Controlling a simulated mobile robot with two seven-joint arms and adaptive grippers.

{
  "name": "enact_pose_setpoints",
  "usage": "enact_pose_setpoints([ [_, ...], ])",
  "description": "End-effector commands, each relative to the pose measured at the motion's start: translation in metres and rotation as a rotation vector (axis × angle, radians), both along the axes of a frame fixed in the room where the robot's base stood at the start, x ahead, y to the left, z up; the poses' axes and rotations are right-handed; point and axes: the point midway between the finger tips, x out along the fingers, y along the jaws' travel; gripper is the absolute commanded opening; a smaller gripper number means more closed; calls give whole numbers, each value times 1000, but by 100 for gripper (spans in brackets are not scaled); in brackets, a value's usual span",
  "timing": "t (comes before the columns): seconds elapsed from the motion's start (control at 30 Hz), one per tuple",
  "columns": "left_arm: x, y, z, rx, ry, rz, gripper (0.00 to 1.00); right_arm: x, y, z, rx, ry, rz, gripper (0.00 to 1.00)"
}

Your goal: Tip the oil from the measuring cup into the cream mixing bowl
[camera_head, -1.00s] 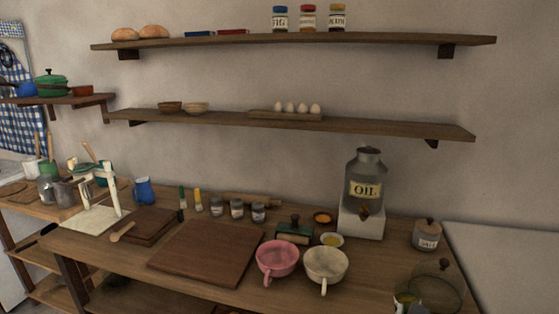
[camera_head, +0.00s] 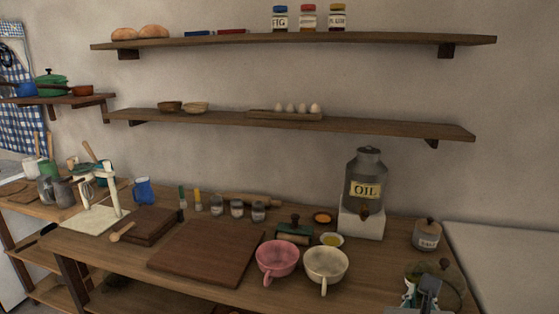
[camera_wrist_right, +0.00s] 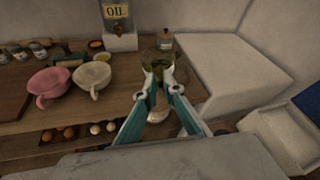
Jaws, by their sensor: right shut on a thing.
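The cream mixing bowl (camera_head: 326,266) stands on the counter, its handle toward the front edge; it also shows in the right wrist view (camera_wrist_right: 92,76). My right gripper (camera_head: 424,288) is at the counter's front right, right of the bowl and apart from it. In the right wrist view its teal fingers (camera_wrist_right: 162,90) are shut on the clear measuring cup (camera_wrist_right: 157,64), at the fingertips. The cup looks roughly upright, with a greenish-yellow tint inside. The exact grip is too small to make out. My left gripper is not in view.
A pink bowl (camera_head: 277,259) stands directly left of the cream one. Behind are a small dish (camera_head: 332,240) and the oil can (camera_head: 366,181) on a white block. A salt jar (camera_head: 427,236) and a glass lid (camera_head: 452,286) are at the right. A board (camera_head: 206,252) lies left.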

Motion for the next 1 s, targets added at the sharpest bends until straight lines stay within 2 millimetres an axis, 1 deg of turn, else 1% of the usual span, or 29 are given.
enact_pose_setpoints([
  [0.03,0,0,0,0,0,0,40,0,16,6,62,-6,10,0],
  [0.33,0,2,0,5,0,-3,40,0,16,6,61,-4,11,0],
  [0.43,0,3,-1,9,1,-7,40,0,15,3,60,-3,10,0],
  [0.57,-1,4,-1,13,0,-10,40,-1,15,-9,56,1,10,0],
  [0.7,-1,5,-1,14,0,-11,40,-1,16,-30,58,7,11,0],
  [0.8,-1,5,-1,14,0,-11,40,-2,15,-41,58,4,10,0],
  [0.97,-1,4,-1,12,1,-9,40,-1,14,-57,55,3,8,0],
  [1.0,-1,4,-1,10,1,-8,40,4,16,-58,56,-2,16,0],
])
